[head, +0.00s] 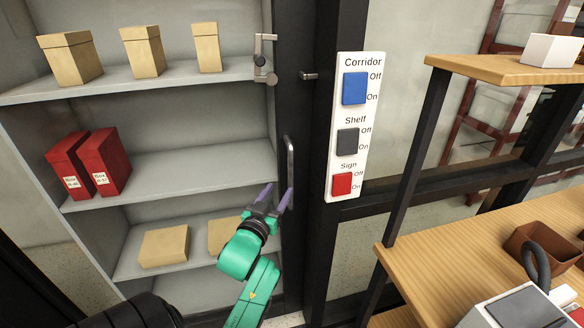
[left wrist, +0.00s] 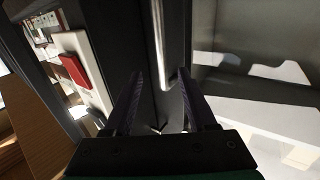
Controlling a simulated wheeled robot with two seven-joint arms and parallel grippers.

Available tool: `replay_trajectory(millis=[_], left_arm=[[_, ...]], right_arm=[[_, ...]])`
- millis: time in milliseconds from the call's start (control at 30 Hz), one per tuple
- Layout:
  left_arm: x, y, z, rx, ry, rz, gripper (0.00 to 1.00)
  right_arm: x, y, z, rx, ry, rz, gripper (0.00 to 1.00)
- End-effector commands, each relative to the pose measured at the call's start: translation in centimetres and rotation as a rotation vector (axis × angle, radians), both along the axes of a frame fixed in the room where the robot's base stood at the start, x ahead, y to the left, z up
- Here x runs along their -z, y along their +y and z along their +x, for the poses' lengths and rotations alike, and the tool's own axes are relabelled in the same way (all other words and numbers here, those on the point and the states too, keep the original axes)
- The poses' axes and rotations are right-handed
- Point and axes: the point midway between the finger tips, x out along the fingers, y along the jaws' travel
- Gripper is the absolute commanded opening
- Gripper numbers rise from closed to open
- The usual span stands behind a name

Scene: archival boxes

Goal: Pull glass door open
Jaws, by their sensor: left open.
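The glass door's vertical metal handle (head: 290,162) is on the dark frame at the right side of the shelf cabinet. It also shows in the left wrist view as a bright bar (left wrist: 159,45) between and beyond the fingertips. My left gripper (head: 275,197) is open, with its dark purple fingers pointing up at the handle's lower end. In the left wrist view, my left gripper (left wrist: 160,76) has an empty gap facing the bar; I cannot tell whether a finger touches it. The glass itself is hard to make out. My right gripper is not in view.
A white switch panel (head: 345,127) with blue, dark and red switches is right of the handle. A wooden shelf unit (head: 437,240) stands at the right. Cabinet shelves (head: 180,165) hold tan boxes (head: 143,50) and red boxes (head: 105,160). A latch (head: 265,60) sits above.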

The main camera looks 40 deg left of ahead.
Motion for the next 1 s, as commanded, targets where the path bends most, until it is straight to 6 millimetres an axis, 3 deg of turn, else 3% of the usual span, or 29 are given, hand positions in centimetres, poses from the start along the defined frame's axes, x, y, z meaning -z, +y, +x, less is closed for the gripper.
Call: replay_trajectory(millis=[200,400,533,767,900,933,1000], left_arm=[[-0.5,2.3,5.7,0.0,-0.001,0.0,0.57],[-0.2,3.8,9.7,0.001,0.0,-0.001,0.57],[0.0,4.2,10.7,0.002,0.001,0.0,0.57],[0.0,4.2,10.9,0.002,0.001,0.001,0.57],[0.0,4.2,10.9,0.002,0.001,0.001,0.07],[0.0,4.2,10.9,0.002,0.001,0.001,0.0],[0.0,4.2,10.8,0.002,0.001,0.001,0.0]], right_arm=[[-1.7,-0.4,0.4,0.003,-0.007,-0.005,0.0],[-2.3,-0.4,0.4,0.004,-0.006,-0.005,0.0],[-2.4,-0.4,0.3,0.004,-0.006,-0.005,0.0],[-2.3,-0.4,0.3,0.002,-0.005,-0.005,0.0],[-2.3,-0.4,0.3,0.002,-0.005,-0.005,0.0],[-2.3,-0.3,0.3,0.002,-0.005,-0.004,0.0],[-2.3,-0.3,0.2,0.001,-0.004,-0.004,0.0]])
